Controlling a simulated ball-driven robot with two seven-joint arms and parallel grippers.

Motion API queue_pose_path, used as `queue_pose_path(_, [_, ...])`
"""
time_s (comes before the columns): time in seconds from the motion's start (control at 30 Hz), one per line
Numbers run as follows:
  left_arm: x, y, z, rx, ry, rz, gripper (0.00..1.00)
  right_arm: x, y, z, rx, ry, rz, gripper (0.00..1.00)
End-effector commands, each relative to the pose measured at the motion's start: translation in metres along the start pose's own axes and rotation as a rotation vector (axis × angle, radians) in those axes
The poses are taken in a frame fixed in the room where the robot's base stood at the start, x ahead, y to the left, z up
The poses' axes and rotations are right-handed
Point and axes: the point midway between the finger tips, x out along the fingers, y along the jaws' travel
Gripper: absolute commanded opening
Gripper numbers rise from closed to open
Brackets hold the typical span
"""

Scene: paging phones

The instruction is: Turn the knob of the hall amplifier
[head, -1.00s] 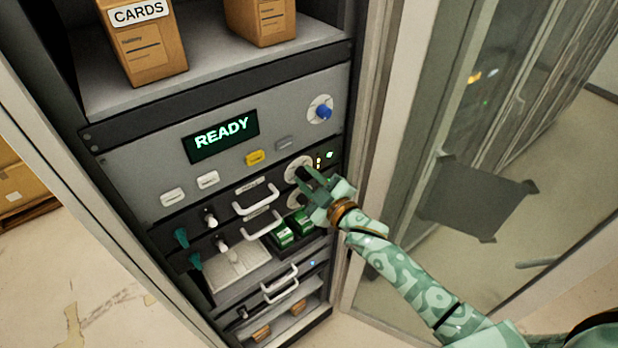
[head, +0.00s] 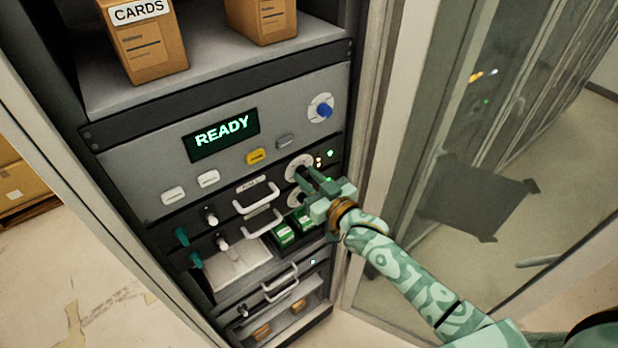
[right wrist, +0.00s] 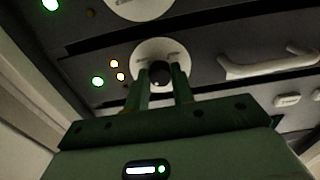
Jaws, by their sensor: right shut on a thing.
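The upper of two dark amplifier panels has a round pale dial (head: 297,164) with a small dark knob at its centre. The right wrist view shows this dial (right wrist: 160,50) and knob (right wrist: 160,74) close up. My right gripper (head: 304,177) is at this dial. In the right wrist view its two green fingers (right wrist: 161,90) stand on either side of the knob, shut on it. A second pale dial (head: 294,199) sits below, partly hidden by my gripper. The small panel labels are too blurred to read. My left gripper is not in view.
Small lights (head: 330,153) glow right of the upper dial. White handles (head: 258,199) stick out to its left. A panel above has a READY display (head: 221,134), push buttons and a blue knob (head: 324,110). Green blocks (head: 284,235) sit below. A glass door (head: 470,200) stands open at right.

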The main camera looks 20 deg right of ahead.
Motion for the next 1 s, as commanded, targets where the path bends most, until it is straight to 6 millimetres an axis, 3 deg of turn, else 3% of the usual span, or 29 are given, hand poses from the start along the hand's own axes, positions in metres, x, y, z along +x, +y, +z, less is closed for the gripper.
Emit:
queue_pose_path(0.5, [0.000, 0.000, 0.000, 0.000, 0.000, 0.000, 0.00, -0.001, 0.000, 0.003, 0.020, -0.006, 0.000, 0.01])
queue_pose_path(0.53, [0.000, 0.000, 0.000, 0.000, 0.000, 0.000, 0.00, -0.001, -0.001, 0.003, 0.020, -0.006, 0.000, 0.30])
queue_pose_path(0.6, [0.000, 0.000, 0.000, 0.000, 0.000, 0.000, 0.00, -0.001, 0.000, 0.003, 0.020, -0.006, 0.000, 0.46])
queue_pose_path(0.87, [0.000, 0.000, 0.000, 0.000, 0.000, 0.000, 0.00, -0.001, 0.000, 0.001, 0.019, -0.003, 0.000, 0.46])
queue_pose_path(1.0, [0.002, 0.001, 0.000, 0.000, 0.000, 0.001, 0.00, -0.011, 0.000, 0.002, 0.020, -0.003, 0.000, 0.46])
